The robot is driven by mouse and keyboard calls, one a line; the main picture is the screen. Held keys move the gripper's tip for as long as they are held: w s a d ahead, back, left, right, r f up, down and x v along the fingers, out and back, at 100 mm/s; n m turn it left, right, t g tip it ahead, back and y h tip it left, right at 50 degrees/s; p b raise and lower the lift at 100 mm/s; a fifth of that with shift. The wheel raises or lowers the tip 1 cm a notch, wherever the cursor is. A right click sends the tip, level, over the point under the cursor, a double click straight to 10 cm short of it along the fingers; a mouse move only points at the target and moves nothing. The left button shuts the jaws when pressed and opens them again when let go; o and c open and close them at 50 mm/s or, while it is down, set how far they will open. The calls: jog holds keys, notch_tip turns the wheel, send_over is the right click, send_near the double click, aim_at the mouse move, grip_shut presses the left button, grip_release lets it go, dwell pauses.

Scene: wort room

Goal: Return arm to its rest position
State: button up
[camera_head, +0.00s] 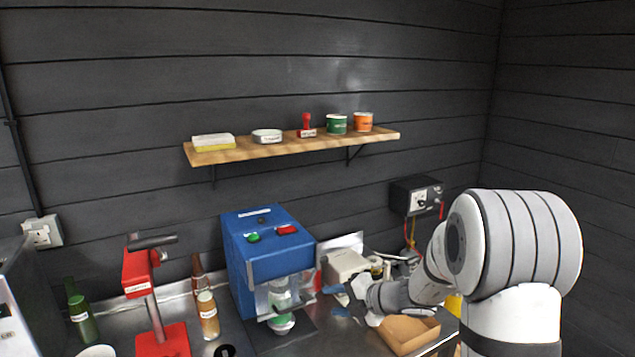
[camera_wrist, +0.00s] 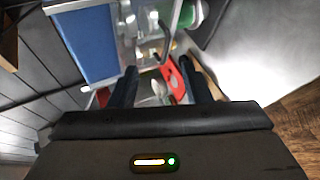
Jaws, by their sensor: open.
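My arm comes in from the right in the head view and reaches left over the steel counter. My gripper (camera_head: 336,300) is just right of the blue machine (camera_head: 262,240), with its fingers pointing left toward it. In the wrist view my gripper's two dark fingers (camera_wrist: 160,78) stand apart with a gap between them. I see nothing held. The blue machine also shows at the upper left of the wrist view (camera_wrist: 88,42). A clear container with a green part (camera_head: 281,320) is in the machine's bay. I cannot tell whether a finger touches anything.
A cardboard tray (camera_head: 408,333) lies below my forearm. A beige device (camera_head: 345,265) stands behind my gripper. A red capper (camera_head: 160,310) and bottles (camera_head: 208,315) stand at left. A wooden shelf (camera_head: 290,146) with small items is above. A black control box (camera_head: 417,195) hangs on the wall.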

jog(key=s+r+n+g+h+b, duration=0.2)
jog(key=s+r+n+g+b, duration=0.15)
jog(key=s+n, duration=1.5)
jog(key=s+d+f+n+h+b, duration=0.1)
jog(key=s+d+n+h, duration=0.3)
jog(key=n, duration=0.8)
jog(key=s+d+n+h+b, duration=0.1)
jog(key=s+d+n+h, duration=0.3)
jog(key=n, duration=0.8)
jog(key=shift+s+d+f+n+b, duration=0.35)
jog(key=shift+s+d, duration=0.75)
jog(key=shift+s, duration=0.8)
jog(key=shift+c, duration=0.2)
